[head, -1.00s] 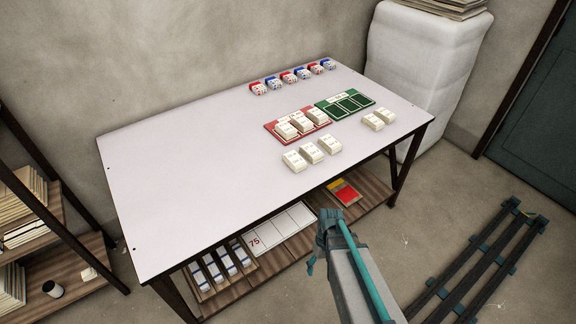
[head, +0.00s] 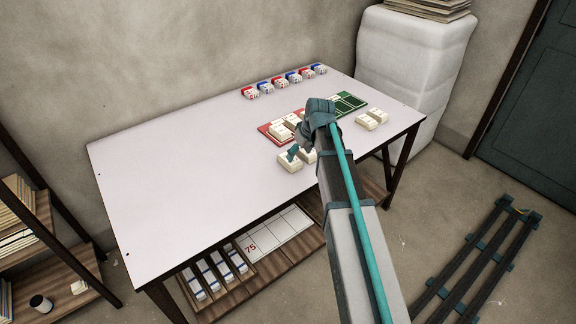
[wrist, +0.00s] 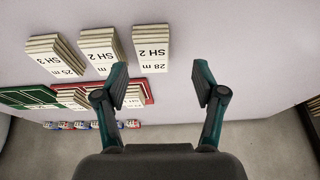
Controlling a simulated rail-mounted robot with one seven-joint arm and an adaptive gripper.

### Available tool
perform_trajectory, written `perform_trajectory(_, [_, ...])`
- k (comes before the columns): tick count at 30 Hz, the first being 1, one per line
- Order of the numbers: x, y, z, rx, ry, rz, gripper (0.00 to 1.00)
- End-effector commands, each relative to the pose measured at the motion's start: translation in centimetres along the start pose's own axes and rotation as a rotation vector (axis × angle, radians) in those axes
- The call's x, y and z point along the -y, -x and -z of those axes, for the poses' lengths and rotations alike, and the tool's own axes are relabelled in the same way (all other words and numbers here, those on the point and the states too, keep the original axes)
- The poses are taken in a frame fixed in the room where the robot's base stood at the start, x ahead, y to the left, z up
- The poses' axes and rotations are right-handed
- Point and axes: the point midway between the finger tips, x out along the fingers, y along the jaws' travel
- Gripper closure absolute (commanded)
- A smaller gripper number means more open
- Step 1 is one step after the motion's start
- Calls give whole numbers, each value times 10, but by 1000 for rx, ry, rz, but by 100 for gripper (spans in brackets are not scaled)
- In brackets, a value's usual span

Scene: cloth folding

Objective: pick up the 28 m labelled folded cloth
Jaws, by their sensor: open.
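The 28 m labelled folded cloth (wrist: 151,50) is a cream stack with a white label reading "28 m SH 2". In the wrist view it lies on the table at top centre, at the right end of a row of three. In the head view it appears as the leftmost front cloth (head: 287,164), partly covered by a finger. My gripper (wrist: 163,80) is open and empty. Its teal fingers with dark pads are spread apart, with the cloth beyond the tips in the picture, apart from them.
Neighbouring cloths, "SH 2" (wrist: 99,52) and "25 m SH 3" (wrist: 55,57), stand close beside it. A red tray (head: 264,129) with cloths and a green tray (head: 350,102) lie behind. The table's left half (head: 180,170) is clear.

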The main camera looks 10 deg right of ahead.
Motion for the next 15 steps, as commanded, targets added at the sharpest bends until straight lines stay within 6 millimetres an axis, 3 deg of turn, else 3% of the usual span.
perform_trajectory(5, [-9, 4, 14, -30, -1, -18, 30])
perform_trajectory(15, [-10, -39, 15, -28, -2, -18, 30])
